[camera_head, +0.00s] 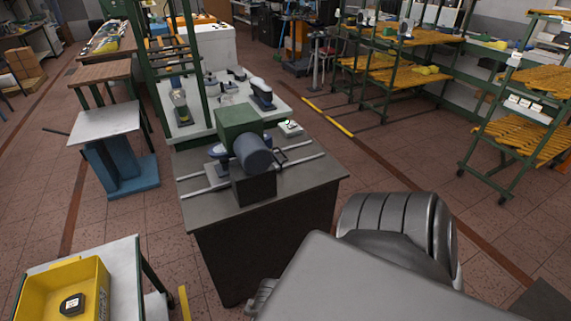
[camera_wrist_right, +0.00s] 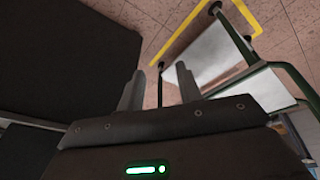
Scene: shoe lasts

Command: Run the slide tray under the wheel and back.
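A machine with a green housing (camera_head: 238,121) and a blue-grey drum or wheel (camera_head: 253,152) stands on a dark cabinet (camera_head: 300,178). Pale rails (camera_head: 305,160) run out on both sides of it across the cabinet top. A dark block (camera_head: 254,188) sits below the drum at the front. A small black frame (camera_head: 280,157) lies on the right; I cannot tell whether it belongs to the slide tray. My right gripper (camera_wrist_right: 158,88) shows in the wrist view with fingers apart and nothing between them. My left gripper is out of view.
My grey right arm fills the lower right of the head view, just in front of the cabinet. A yellow bin (camera_head: 88,262) sits on a bench at lower left. A white table (camera_head: 185,128) stands behind the machine. Open floor lies to the right.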

